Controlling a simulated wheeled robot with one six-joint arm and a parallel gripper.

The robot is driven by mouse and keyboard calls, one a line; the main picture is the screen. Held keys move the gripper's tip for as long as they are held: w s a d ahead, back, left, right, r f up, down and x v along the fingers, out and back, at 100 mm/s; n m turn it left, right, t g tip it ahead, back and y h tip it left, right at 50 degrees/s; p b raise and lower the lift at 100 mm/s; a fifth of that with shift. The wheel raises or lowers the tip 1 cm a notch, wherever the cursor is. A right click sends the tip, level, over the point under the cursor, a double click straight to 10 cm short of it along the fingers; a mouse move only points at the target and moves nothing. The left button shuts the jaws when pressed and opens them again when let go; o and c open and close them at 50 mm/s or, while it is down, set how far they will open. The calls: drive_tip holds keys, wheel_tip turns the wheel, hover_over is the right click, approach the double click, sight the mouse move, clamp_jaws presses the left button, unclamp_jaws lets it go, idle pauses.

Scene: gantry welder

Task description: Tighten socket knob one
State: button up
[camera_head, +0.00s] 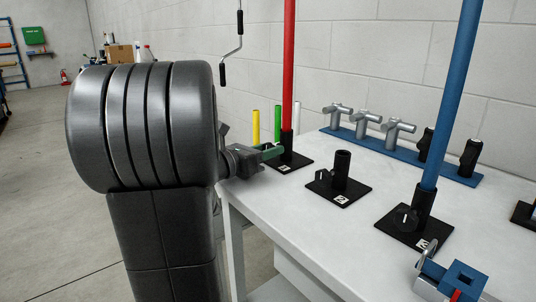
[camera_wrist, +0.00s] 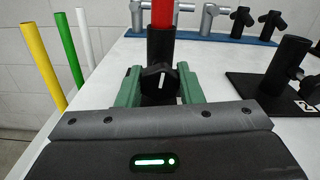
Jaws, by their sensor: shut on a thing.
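Socket one stands at the near left of the white table, with a red pole (camera_head: 289,65) upright in its black tube (camera_head: 286,143). Its black base (camera_head: 291,164) lies flat on the table. In the wrist view the black knob (camera_wrist: 157,82) with a white mark faces me, in front of the tube (camera_wrist: 160,48). My gripper (camera_wrist: 158,88) has green fingers on both sides of the knob and is shut on it. In the head view my gripper (camera_head: 270,152) reaches the socket from the left, and the knob is hidden there.
Empty socket two (camera_head: 341,172) stands to the right; socket three (camera_head: 420,212) holds a blue pole (camera_head: 452,90). A blue rack (camera_head: 400,153) with grey and black fittings lies at the back. Yellow (camera_head: 255,125), green and white poles stand beyond the table's left edge.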

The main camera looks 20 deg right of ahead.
drive_tip(key=shift+f+m+b, duration=0.25)
drive_tip(key=shift+m+b, duration=0.55)
drive_tip(key=shift+m, duration=0.3)
drive_tip(key=shift+r+m, duration=0.2)
drive_tip(key=shift+m, duration=0.3)
drive_tip(key=o, duration=1)
drive_tip(key=shift+c, duration=0.2)
drive_tip(key=shift+a, duration=0.1)
drive_tip(key=p+v, duration=0.3)
drive_tip(key=v, duration=1)
drive_tip(key=shift+s+a, duration=0.2)
drive_tip(key=shift+a, duration=0.1)
